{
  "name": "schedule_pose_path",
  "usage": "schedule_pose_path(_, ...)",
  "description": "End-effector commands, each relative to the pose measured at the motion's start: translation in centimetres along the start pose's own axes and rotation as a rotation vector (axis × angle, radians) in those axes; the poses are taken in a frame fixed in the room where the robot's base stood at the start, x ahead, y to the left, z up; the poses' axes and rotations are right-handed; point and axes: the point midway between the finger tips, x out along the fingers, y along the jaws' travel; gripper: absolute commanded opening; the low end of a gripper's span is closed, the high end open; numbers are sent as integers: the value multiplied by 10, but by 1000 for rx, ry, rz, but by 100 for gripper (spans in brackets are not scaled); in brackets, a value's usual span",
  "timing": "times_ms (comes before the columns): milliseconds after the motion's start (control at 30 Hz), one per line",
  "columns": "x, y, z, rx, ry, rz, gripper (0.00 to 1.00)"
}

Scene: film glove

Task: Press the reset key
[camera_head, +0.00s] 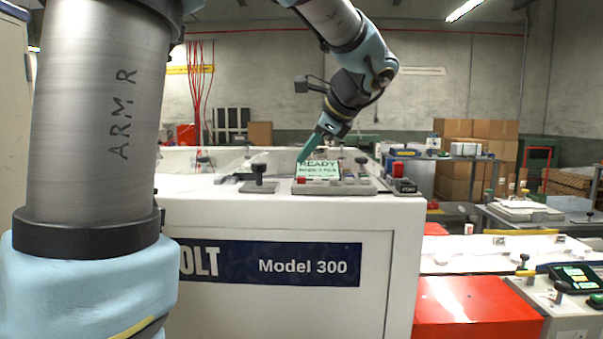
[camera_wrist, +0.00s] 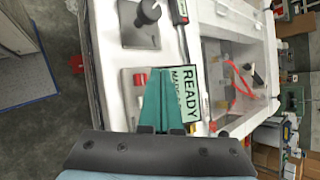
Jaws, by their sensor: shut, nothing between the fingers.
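The control panel (camera_head: 335,188) sits on top of the white machine, with a lit screen (camera_head: 318,170) reading "READY". The screen also shows in the wrist view (camera_wrist: 190,95). A red key (camera_head: 301,181) is at the panel's left end, beside several grey keys (camera_head: 349,182). The red key shows in the wrist view (camera_wrist: 139,79) beside my fingertips. I cannot read which key is reset. My gripper (camera_head: 301,160) is shut and empty, its teal fingers pointing down over the panel's left part. In the wrist view the fingers (camera_wrist: 160,72) hide part of the panel; contact cannot be told.
A black knob on a grey plate (camera_head: 258,186) stands left of the panel. The machine's white front (camera_head: 290,215) drops to lower red and white equipment (camera_head: 470,300) on the right.

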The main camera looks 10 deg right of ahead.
Motion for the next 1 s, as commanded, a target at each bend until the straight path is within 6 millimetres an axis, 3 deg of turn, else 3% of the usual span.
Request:
schedule_pose_path(333,-25,-18,18,0,0,0,0)
schedule_pose_path(1000,-24,-18,18,0,0,0,0)
